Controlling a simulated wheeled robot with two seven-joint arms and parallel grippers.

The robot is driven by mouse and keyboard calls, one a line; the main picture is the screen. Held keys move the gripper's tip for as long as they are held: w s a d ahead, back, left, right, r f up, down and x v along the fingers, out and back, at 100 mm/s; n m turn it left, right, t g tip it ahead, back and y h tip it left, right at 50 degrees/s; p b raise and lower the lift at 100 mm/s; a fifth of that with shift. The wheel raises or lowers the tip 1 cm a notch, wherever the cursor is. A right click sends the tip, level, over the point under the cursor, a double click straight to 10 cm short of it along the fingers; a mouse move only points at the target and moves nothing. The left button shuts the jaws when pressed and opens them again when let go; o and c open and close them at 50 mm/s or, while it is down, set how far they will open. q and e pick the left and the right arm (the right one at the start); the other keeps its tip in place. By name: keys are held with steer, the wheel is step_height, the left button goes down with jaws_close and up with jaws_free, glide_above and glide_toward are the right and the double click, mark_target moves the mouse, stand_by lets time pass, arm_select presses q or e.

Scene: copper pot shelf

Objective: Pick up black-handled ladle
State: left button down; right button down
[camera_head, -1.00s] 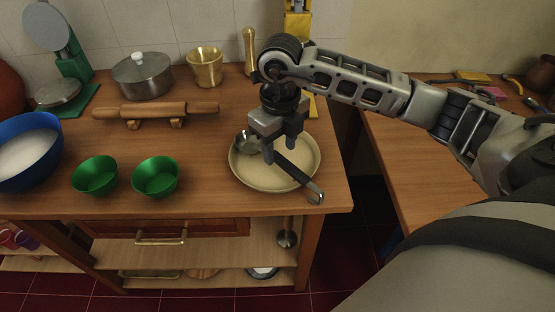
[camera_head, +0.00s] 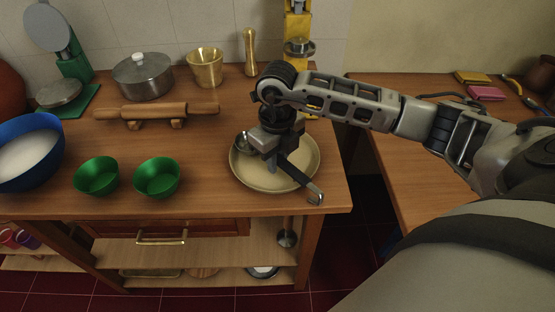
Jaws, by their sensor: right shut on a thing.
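The black-handled ladle (camera_head: 301,183) lies across the cream plate (camera_head: 247,178) near the right end of the wooden counter. Its metal bowl is at the plate's left side, partly hidden by the gripper. Its hooked metal handle end reaches over the plate's front right rim. My right gripper (camera_head: 271,162) points down over the plate and is shut on the ladle's handle, close to the bowl. I cannot tell whether the ladle is clear of the plate. My left gripper is not in view.
Two green bowls (camera_head: 156,177) and a blue bowl (camera_head: 27,122) stand to the left. A rolling pin (camera_head: 155,110), a lidded pot (camera_head: 142,77) and a brass mortar (camera_head: 205,68) are behind. A yellow scale (camera_head: 298,25) stands behind the arm. A gap separates the right-hand table (camera_head: 420,180).

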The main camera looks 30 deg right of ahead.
steer(key=shift+r, duration=0.1)
steer(key=shift+r, duration=0.55)
steer(key=s+a+r+b, duration=0.1)
steer(key=s+a+r, duration=0.7)
steer(key=s+r, duration=0.3)
steer(key=shift+s+r, duration=0.25)
steer(key=shift+r, duration=0.15)
